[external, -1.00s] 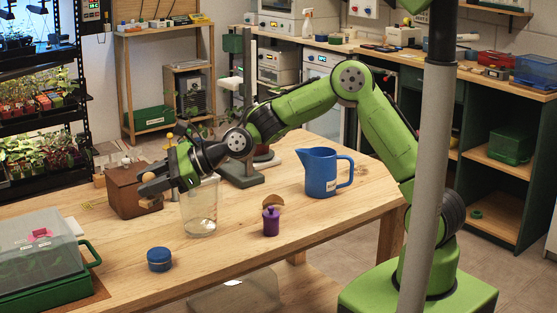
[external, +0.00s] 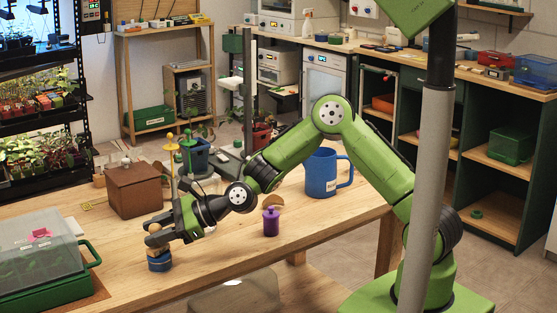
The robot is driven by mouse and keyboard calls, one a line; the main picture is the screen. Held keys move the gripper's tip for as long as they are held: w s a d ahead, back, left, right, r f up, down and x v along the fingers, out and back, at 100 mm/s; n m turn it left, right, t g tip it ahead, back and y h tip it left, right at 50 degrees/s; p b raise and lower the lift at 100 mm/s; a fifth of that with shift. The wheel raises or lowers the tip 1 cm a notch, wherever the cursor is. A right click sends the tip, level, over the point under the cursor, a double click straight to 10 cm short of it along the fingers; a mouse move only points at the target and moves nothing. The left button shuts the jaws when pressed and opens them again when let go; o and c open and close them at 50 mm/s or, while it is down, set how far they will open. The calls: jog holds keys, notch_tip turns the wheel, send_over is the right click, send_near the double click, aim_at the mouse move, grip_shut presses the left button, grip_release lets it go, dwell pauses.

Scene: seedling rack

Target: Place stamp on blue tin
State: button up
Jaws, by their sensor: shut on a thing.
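The blue tin (external: 159,264) stands upright on the wooden table, near its front edge at the left. My gripper (external: 157,237) is right above it, reaching in from the right, and is shut on the stamp (external: 156,251). The stamp is a small pale wooden piece, partly hidden by the fingers. Its lower end is at the tin's top; I cannot tell whether it rests there or hangs just above.
A clear-lidded green tray (external: 40,255) stands to the left and a brown wooden box (external: 135,190) behind. A purple pot (external: 270,222) and a blue jug (external: 321,174) stand to the right. The clear glass is hidden behind my arm.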

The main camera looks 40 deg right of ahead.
jog(key=o, duration=1)
jog(key=shift+o, duration=0.2)
jog(key=shift+r, duration=0.15)
jog(key=p+v, duration=0.2)
jog(key=v, duration=1)
